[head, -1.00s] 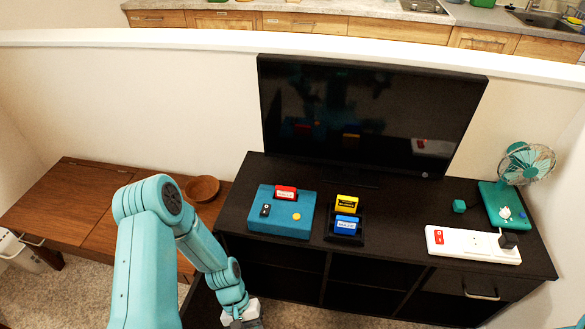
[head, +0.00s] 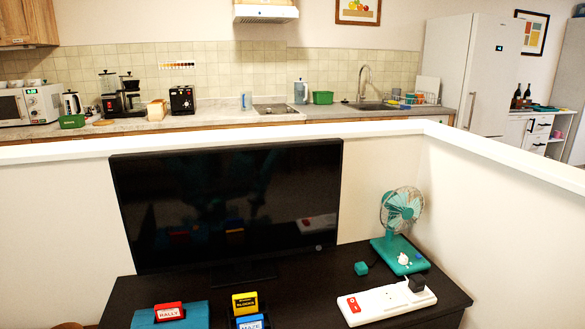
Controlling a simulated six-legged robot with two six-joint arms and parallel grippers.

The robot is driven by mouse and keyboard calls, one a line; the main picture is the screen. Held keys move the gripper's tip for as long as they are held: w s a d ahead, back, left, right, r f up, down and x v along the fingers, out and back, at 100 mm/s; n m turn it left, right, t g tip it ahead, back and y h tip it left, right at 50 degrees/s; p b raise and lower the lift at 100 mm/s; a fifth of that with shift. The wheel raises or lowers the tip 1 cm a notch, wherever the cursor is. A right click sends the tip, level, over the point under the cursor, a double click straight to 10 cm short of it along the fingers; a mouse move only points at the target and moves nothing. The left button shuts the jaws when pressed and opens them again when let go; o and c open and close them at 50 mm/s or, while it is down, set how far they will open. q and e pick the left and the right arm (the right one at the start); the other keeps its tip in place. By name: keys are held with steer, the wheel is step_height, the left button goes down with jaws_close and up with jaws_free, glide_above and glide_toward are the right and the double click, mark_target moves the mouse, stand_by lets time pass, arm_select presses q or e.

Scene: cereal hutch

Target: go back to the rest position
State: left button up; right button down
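Neither of my grippers shows in the head view now, and no part of my arms is in view. Ahead is a black cabinet (head: 300,288) whose front lies below the picture. On it at the left is a teal console (head: 195,315) with a red RALLY cartridge (head: 169,311) standing in it. A yellow cartridge (head: 244,303) and a blue MAZE cartridge (head: 249,321) stand beside it, partly cut off by the lower edge.
A large black television (head: 230,205) stands on the cabinet. A white half wall (head: 375,150) runs behind, with a kitchen counter (head: 215,113) beyond.

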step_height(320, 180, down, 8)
steer(key=b, duration=0.7)
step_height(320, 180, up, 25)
steer(key=p, duration=2.5)
steer(key=shift+p, duration=0.3)
